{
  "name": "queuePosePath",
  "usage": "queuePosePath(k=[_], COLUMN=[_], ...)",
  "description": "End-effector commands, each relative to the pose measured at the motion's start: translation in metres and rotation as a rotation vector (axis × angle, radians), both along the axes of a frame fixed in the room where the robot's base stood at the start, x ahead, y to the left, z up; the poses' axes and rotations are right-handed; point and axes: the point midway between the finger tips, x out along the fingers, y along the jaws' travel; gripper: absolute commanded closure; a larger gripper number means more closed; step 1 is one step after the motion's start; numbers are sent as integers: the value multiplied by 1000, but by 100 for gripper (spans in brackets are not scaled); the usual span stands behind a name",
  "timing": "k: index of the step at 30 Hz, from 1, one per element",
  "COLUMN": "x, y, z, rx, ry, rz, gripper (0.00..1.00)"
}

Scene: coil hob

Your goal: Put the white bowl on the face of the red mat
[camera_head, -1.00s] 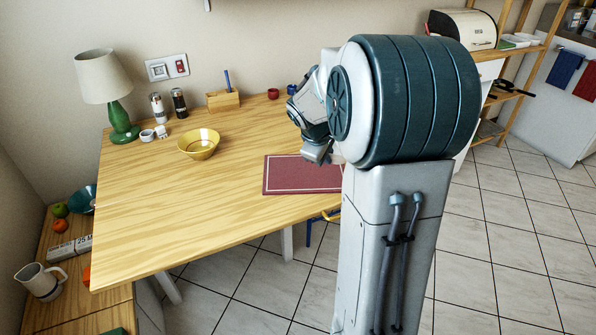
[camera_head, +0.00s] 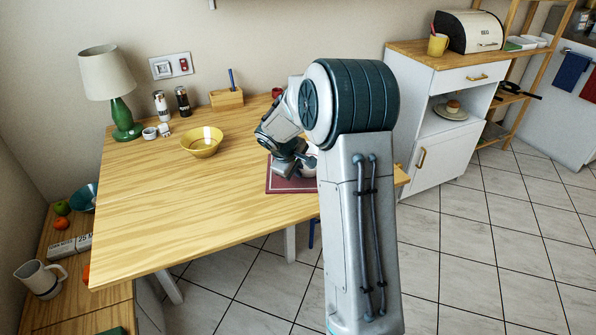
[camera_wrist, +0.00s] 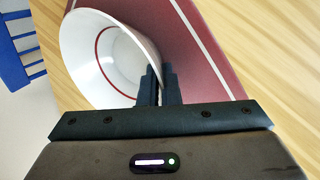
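The white bowl (camera_wrist: 95,55) has a thin red ring inside and shows large in the wrist view. My gripper (camera_wrist: 158,85) has its two fingers close together on either side of the bowl's rim. In the head view the bowl (camera_head: 309,165) is mostly hidden by my arm, over the right part of the red mat. The red mat (camera_head: 276,183) has a pale border line and lies flat near the table's front right. It also shows beyond the bowl in the wrist view (camera_wrist: 205,75). I cannot tell whether the bowl touches the mat.
A yellow bowl (camera_head: 201,143) stands left of the mat on the wooden table (camera_head: 170,205). A green lamp (camera_head: 122,115), shakers and a pen holder (camera_head: 227,98) stand along the back. The table's left front is clear. A white cabinet (camera_head: 435,130) stands at right.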

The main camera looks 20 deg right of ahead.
Motion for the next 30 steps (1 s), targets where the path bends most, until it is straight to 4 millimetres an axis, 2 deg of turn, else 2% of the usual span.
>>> queuePosePath(k=[9, 11, 12, 23, 26, 30], x=[0, 0, 0, 0, -2, -10], y=[0, 0, 0, 0, 4, 16], z=[-3, -2, -2, 2, 12, 38], rx=[-1, -1, -1, -1, -1, -2], ry=[-2, -1, -1, -1, -3, -5], rz=[0, -1, -1, -1, -1, 1], gripper=[100, 86, 75, 75, 75, 75])
